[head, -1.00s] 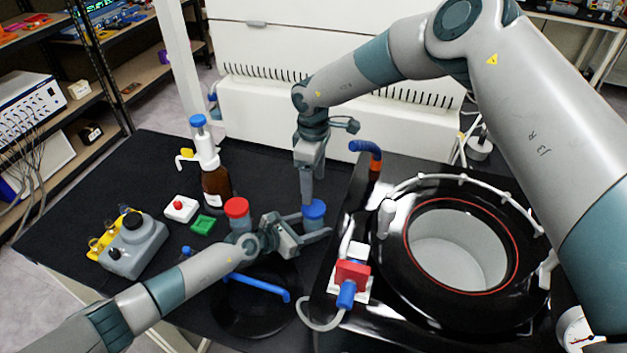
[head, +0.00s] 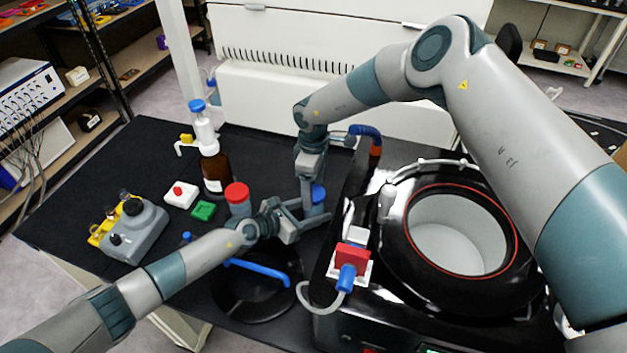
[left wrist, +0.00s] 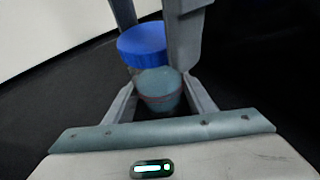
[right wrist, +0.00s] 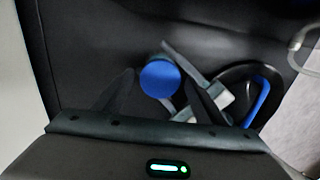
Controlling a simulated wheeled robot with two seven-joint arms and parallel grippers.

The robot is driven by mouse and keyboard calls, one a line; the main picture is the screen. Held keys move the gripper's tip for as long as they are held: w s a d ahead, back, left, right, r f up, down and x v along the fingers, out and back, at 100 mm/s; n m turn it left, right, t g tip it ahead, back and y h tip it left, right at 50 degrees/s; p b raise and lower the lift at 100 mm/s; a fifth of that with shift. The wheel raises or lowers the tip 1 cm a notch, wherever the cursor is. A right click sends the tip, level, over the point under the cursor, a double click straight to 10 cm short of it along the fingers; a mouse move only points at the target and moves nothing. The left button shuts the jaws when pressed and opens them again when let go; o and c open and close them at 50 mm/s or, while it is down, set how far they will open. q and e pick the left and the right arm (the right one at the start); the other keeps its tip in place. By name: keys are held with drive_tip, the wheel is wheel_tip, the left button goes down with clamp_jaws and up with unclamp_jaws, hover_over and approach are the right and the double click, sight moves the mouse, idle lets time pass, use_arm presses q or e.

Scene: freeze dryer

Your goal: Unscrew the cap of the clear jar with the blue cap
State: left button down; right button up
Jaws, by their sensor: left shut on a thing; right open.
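The clear jar (left wrist: 160,90) stands upright with its blue cap (left wrist: 143,43) on top. My left gripper (left wrist: 160,98) is shut on the jar body below the cap, with one finger on each side. In the head view the cap (head: 319,193) is partly hidden behind my right gripper (head: 311,200). My right gripper is open and points down from above. In the right wrist view the cap (right wrist: 159,78) lies between its spread fingertips. A gap shows beside the cap there; contact with the fingers cannot be told.
A red-capped jar (head: 238,198), a brown bottle (head: 215,172) and a green block (head: 203,210) stand left of the jar. The freeze dryer (head: 455,235) is close on the right, with a red-and-blue valve (head: 350,262). A black round lid with a blue handle (head: 258,272) lies in front.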

drive_tip(key=shift+f, duration=0.1)
drive_tip(key=c, duration=1.1)
drive_tip(key=n, duration=0.6)
drive_tip(key=shift+n, duration=0.3)
drive_tip(key=n, duration=0.6)
drive_tip(key=shift+n, duration=0.3)
drive_tip(key=o, duration=1.2)
